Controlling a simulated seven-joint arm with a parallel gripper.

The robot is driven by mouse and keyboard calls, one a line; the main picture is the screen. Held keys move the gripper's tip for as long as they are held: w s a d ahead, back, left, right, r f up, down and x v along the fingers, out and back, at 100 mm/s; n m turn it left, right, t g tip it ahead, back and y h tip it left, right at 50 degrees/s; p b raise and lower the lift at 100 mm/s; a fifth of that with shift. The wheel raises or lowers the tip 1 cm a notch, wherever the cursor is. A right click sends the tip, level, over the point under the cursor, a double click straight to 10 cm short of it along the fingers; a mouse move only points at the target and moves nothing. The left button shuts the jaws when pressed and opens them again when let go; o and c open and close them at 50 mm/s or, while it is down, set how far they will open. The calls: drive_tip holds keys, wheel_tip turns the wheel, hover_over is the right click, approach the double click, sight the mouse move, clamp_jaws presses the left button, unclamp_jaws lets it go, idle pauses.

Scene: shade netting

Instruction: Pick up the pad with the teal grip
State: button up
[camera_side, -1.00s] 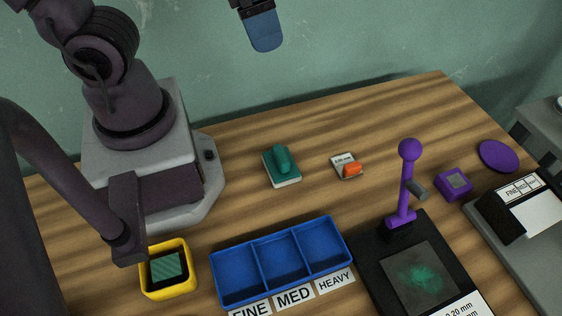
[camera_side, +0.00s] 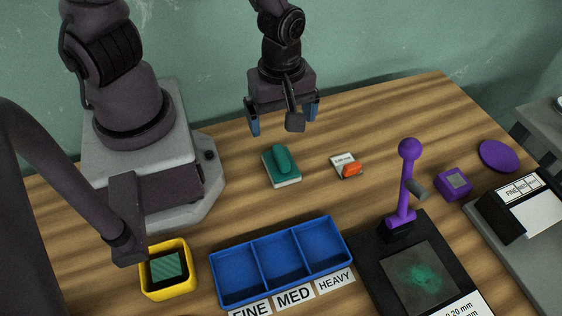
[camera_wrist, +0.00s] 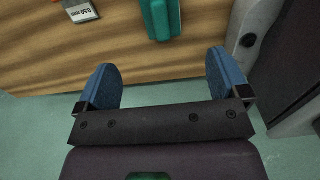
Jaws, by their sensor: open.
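The pad with the teal grip (camera_side: 282,166) lies on the wooden table, a teal block with a rounded teal handle on a pale base. It also shows at the top of the wrist view (camera_wrist: 161,18), partly cut off by the frame edge. My gripper (camera_side: 284,122) is open and empty, above and behind the pad in the side view. Its two blue fingers (camera_wrist: 164,84) are spread wide in the wrist view, and the pad lies ahead of them, apart from both.
A small white-labelled piece with an orange grip (camera_side: 347,166) lies right of the pad. A blue three-compartment tray (camera_side: 333,263), a yellow box (camera_side: 186,287) and a black plate with a purple lever (camera_side: 404,195) stand in front. Table around the pad is clear.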

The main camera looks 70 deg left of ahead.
sight(281, 154)
drive_tip(key=shift+f, duration=6.25)
drive_tip(key=c, duration=1)
drive_tip(key=shift+r, duration=0.2)
drive_tip(key=shift+r, duration=4.85)
